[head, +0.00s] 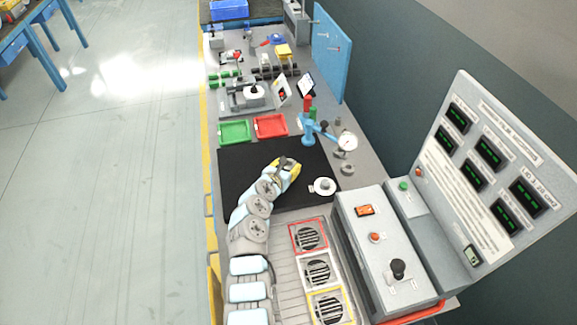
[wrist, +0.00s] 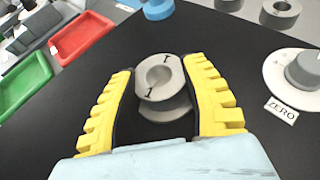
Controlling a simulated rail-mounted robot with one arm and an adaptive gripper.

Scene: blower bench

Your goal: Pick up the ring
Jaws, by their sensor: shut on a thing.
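A grey metal ring (wrist: 148,92) with a round hole and dark "1" marks on its face is between the yellow fingers of my gripper (wrist: 165,95) in the wrist view. The fingers are shut on it from both sides. A second grey rounded edge shows just below its face; I cannot tell whether it is part of the same piece. In the head view my gripper (head: 286,168) is over the black mat (head: 240,165), and the ring is hard to make out there.
A white disc marked ZERO (wrist: 283,82) with a grey knob lies right of my gripper. Several grey round pieces (wrist: 280,12) stand beyond.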

